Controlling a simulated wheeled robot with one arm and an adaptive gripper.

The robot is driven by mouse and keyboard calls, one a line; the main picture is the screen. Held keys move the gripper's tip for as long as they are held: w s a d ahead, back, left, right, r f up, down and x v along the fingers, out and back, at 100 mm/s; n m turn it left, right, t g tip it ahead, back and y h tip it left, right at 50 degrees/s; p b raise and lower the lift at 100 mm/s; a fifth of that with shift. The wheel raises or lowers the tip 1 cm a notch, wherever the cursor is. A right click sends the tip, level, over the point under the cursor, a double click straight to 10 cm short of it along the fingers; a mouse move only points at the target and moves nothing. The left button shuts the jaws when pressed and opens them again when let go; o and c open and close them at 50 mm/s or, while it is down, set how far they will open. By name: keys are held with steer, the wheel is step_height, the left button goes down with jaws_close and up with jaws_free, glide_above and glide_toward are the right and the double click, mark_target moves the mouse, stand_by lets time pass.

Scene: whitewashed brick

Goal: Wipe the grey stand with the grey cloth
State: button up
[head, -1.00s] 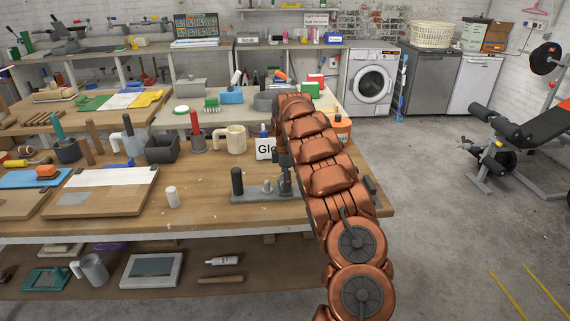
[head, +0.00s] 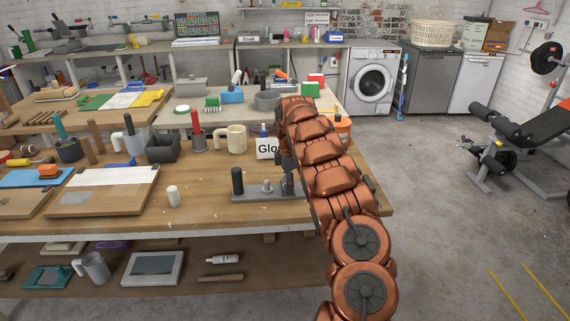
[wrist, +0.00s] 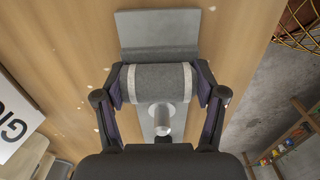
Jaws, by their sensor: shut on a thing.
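The grey stand (head: 250,196) is a flat, narrow plate on the workbench. A black upright cylinder (head: 237,181) and a light grey peg (head: 267,187) stand on it; my arm hides its right part. In the wrist view the stand (wrist: 157,32) runs under my gripper (wrist: 160,84). My gripper is shut on the grey cloth (wrist: 160,80), a roll with a pale band near each end. The cloth lies across the stand's width, beyond the peg in that view. I cannot tell whether it touches the plate.
A white cylinder (head: 173,196) stands left of the stand. A white sign (head: 266,148) and a cream mug (head: 232,139) stand behind it. A board with a white strip (head: 103,190) lies further left. Bare bench top lies around the stand, and the bench edge is close in front.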

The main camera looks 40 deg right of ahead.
steer(key=shift+w+a+f, duration=0.15)
steer(key=shift+w+a, duration=0.15)
steer(key=shift+a, duration=0.1)
steer(key=shift+w+r, duration=0.15)
steer(key=shift+r, duration=0.15)
step_height(320, 180, up, 3)
steer(key=shift+f, duration=0.1)
steer(key=shift+r+p, duration=0.6)
steer(key=shift+r, duration=2)
